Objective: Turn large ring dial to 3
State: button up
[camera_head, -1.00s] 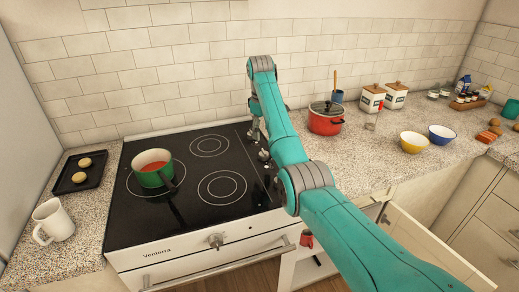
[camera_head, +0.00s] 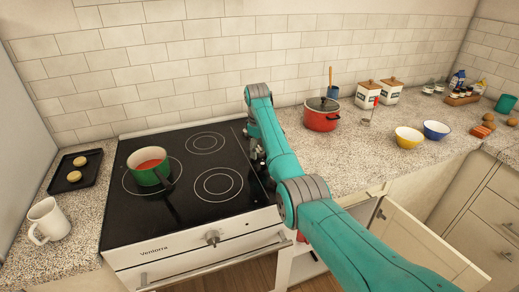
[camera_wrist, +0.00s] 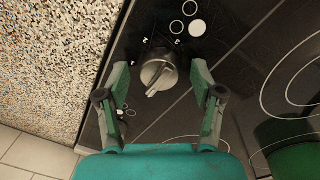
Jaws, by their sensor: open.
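The dial (camera_wrist: 157,73) is a round grey metal knob with a raised bar, on the black cooktop in the wrist view. Marks 1, 2 and 3 run around its upper side. The white-tipped end of the bar points down and left, away from the 3 (camera_wrist: 178,43). A diagram of rings with one filled white circle (camera_wrist: 197,27) is printed above it. My gripper (camera_wrist: 162,72) is open, with one finger on each side of the dial; I cannot tell whether either touches it. In the head view my arm mostly hides this area at the cooktop's right edge.
A green pot (camera_head: 149,169) with red contents stands on the cooktop's left. A red lidded pot (camera_head: 321,116) stands on the counter behind my arm. A mug (camera_head: 48,220) stands at far left.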

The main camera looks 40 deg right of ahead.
jog(key=c, duration=1.1)
jog(key=shift+c, duration=0.2)
